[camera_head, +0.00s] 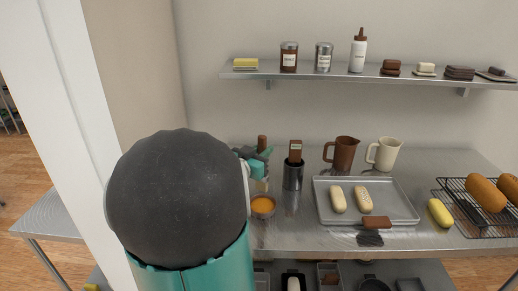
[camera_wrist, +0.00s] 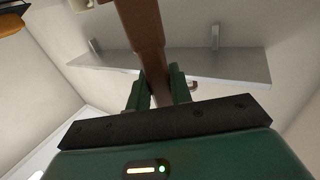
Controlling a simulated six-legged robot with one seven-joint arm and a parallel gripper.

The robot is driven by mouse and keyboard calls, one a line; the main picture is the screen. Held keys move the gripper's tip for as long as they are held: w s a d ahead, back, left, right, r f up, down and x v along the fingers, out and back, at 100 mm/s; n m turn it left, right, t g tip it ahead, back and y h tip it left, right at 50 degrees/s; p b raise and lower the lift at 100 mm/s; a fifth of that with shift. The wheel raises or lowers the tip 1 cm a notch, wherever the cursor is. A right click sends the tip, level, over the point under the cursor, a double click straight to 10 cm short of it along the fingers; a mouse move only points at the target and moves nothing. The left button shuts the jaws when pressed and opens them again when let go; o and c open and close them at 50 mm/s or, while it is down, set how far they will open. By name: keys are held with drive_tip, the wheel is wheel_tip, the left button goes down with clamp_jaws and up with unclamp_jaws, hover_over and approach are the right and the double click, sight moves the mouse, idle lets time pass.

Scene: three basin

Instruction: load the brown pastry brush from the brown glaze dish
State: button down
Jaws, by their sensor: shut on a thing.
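My gripper (camera_head: 257,161) is shut on the brown handle of a pastry brush (camera_head: 262,142). The brush stands roughly upright, its pale lower end just above or at a small dish of orange-amber glaze (camera_head: 263,206); I cannot tell whether it touches the glaze. In the wrist view the brown handle (camera_wrist: 143,25) runs between the two green fingers (camera_wrist: 158,88). My arm hides the counter to the left of the dish. The wrist view does not show the dish.
A black holder (camera_head: 292,176) with a brown-topped tool stands right of the brush. A grey tray (camera_head: 330,215) holds two pale pastries, with a brown-handled brush (camera_head: 377,223) at its front edge. Brown (camera_head: 345,152) and cream (camera_head: 384,152) jugs stand behind. A shelf (camera_head: 340,77) runs above.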

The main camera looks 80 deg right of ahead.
drive_tip(key=shift+s, duration=0.2)
drive_tip(key=shift+w+f, duration=0.1)
drive_tip(key=shift+f, duration=2.85)
drive_tip(key=shift+f, duration=0.55)
drive_tip(key=shift+r, duration=3)
